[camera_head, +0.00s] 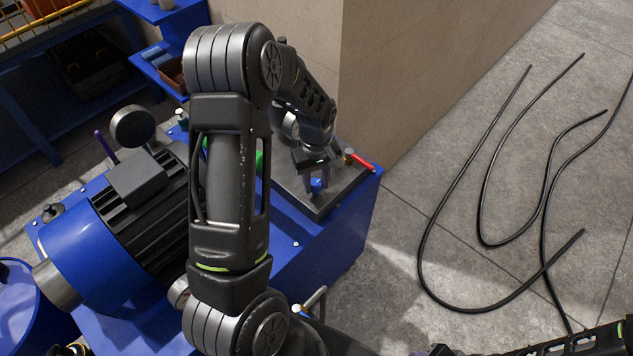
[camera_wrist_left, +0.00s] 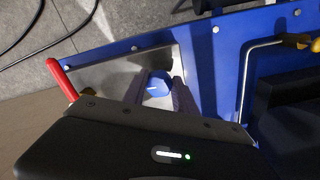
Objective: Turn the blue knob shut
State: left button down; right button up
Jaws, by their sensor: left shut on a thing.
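The blue knob (camera_wrist_left: 158,84) sits over the grey metal plate and has a pale line on its top. It also shows low between the fingers in the head view (camera_head: 317,186). My left gripper (camera_wrist_left: 160,92) reaches down from above, with a finger on each side of the knob, shut on it. In the head view my left gripper (camera_head: 316,180) is partly hidden by its own wrist. My right gripper cannot be made out; only part of my right arm shows at the bottom right of the head view.
A red-handled lever (camera_head: 359,162) stands close beside the knob. The blue machine (camera_head: 345,235) carries a motor (camera_head: 150,210) and a round gauge (camera_head: 132,126). A beige block (camera_head: 420,70) rises behind. Black hoses (camera_head: 480,170) lie on the floor at right.

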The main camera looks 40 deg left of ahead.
aim_at(313, 184)
pick_arm(q)
jog(key=m+b, duration=0.1)
jog(key=m, duration=0.2)
jog(key=shift+s+f+m+b, duration=0.1)
jog(key=shift+m+b, duration=0.2)
jog(key=shift+b, duration=0.1)
jog(key=m+b, duration=0.1)
jog(key=m, duration=0.3)
jog(key=shift+a+m+b, duration=0.2)
jog(key=shift+m+b, duration=0.1)
jog(key=shift+b, duration=0.1)
jog(key=m+b, duration=0.1)
jog(key=m, duration=0.3)
jog(key=shift+s+a+m, duration=0.1)
jog(key=shift+m, duration=0.2)
jog(key=shift+a+m+b, duration=0.15)
jog(key=shift+m+b, duration=0.4)
jog(key=shift+m, duration=1.65)
jog(key=c, duration=1)
grip_release()
notch_tip(313, 184, up, 8)
jog(key=shift+r+b, duration=0.1)
jog(key=shift+b, duration=0.2)
